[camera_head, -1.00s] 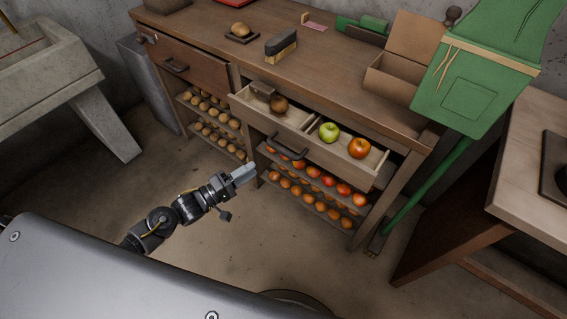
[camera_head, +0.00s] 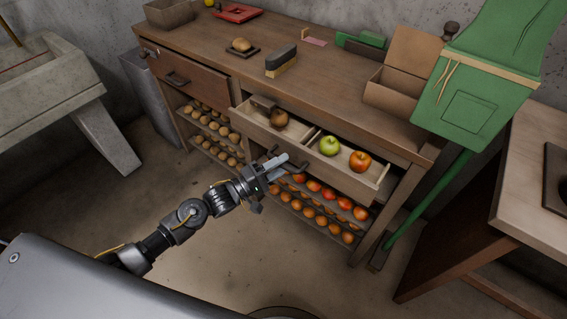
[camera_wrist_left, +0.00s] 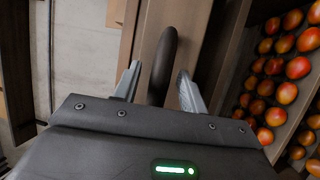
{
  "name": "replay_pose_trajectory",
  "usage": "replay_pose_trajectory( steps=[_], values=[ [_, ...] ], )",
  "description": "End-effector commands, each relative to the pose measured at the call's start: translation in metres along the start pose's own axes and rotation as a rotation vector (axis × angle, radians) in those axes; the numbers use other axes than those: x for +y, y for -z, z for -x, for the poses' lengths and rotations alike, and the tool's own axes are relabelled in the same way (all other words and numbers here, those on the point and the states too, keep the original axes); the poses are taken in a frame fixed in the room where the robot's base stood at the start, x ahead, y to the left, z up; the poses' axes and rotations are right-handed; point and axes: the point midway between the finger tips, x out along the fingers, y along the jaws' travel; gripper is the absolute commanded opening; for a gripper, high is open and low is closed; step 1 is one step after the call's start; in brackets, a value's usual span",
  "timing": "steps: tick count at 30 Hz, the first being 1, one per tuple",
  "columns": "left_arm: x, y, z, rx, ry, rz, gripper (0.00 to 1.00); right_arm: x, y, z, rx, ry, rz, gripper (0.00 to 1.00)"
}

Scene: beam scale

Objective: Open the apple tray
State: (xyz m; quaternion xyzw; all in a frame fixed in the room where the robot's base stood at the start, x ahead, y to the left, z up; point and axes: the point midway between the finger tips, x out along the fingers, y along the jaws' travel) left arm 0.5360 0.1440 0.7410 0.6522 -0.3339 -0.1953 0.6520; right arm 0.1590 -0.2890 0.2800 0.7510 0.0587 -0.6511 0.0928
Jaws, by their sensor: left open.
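A wooden drawer (camera_head: 346,176) stands pulled out from the bench with a green apple (camera_head: 330,146), an orange-red apple (camera_head: 360,161) and a brown round thing (camera_head: 280,119) in it. Its front carries a dark bar handle, which in the left wrist view (camera_wrist_left: 164,60) runs between my open fingers. Rows of red apples (camera_head: 329,194) lie on a rack below the drawer. My left gripper (camera_head: 278,165) is at the drawer handle, open, with one finger on each side of it; contact cannot be told. It also shows in the left wrist view (camera_wrist_left: 158,85). My right gripper is out of view.
The bench (camera_head: 235,58) holds a brush (camera_head: 281,61), a potato-like item (camera_head: 241,44) and an open cardboard box (camera_head: 390,92). A shut drawer (camera_head: 190,70) is at left. The floor in front is clear.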

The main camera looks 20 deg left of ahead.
Motion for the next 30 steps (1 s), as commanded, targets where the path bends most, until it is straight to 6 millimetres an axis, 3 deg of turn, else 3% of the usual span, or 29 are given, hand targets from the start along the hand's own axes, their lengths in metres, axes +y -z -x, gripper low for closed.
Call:
replay_pose_trajectory(
  steps=[12, 22, 30],
  values=[
    [0.0000, 0.0001, -0.0097, 0.000, 0.001, -0.001, 0.42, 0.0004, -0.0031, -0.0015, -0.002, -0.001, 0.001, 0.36],
    [-0.0001, 0.0000, -0.0094, 0.000, 0.001, -0.001, 0.00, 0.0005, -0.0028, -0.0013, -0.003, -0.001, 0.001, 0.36],
    [0.0003, -0.0009, -0.0092, -0.002, 0.001, 0.000, 0.00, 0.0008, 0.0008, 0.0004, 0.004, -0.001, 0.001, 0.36]
  ],
)
